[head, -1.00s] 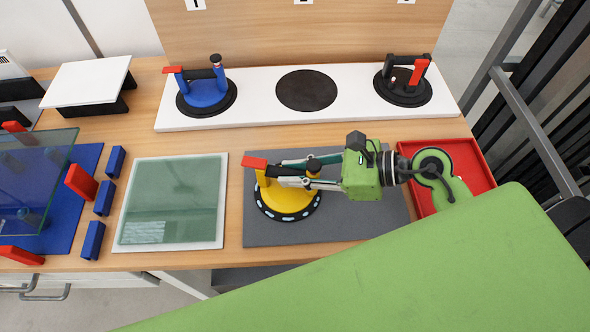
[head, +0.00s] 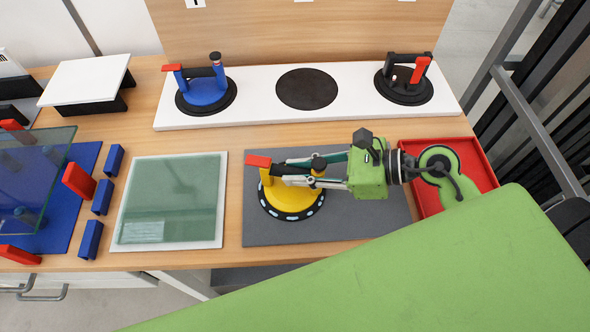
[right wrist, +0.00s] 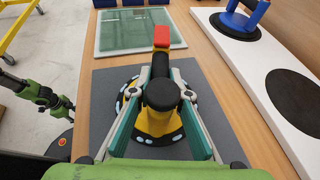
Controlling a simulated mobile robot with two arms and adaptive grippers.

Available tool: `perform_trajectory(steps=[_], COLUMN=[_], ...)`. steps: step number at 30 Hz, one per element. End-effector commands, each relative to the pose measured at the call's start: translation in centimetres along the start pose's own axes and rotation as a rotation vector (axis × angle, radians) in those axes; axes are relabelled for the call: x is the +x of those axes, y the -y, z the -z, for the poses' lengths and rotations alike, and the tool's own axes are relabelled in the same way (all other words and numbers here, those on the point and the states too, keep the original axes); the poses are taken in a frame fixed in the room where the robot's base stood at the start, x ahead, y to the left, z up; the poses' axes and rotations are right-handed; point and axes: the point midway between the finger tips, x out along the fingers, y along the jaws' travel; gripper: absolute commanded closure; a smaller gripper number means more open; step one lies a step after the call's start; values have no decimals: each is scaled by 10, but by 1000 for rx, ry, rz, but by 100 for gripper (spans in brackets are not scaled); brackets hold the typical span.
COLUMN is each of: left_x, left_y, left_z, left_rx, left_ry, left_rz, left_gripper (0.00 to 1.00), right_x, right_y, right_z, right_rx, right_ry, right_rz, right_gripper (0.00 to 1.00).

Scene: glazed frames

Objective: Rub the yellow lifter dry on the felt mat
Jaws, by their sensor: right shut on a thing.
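The yellow lifter (head: 290,200) stands upright on the dark grey felt mat (head: 375,222), toward the mat's left side. It has a yellow body, a black handle bar with a red lever, and a black rim with pale spots. My right gripper (head: 300,174) is shut on the lifter's handle from the right. In the right wrist view its fingers (right wrist: 160,98) lie on either side of the handle, and the lifter (right wrist: 152,122) shows beneath on the mat (right wrist: 103,90). The lifter's underside is hidden. My left gripper does not show.
A glass pane on a white board (head: 221,228) lies left of the mat. A red tray (head: 490,178) is at the right. Behind, a white shelf (head: 250,108) holds a blue lifter (head: 205,92), an empty black disc (head: 307,89) and a black lifter (head: 405,88).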

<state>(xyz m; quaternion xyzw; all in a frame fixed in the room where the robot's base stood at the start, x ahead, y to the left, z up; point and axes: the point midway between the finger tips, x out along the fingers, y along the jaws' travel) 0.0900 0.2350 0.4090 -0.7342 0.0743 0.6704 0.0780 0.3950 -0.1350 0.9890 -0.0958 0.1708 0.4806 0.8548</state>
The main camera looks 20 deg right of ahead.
Motion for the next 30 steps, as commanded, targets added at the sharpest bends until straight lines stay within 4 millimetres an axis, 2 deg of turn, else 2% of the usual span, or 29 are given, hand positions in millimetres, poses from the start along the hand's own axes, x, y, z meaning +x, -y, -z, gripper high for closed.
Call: perform_trajectory(steps=[12,30], left_x=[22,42], left_y=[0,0], left_z=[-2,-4], left_rx=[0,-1], left_ry=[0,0], left_rz=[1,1], left_gripper=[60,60], right_x=[-38,-93], right_y=[12,28], right_z=[19,42], right_rx=[-3,0], right_ry=[-3,-4], right_rz=[2,3], right_gripper=[100,100])
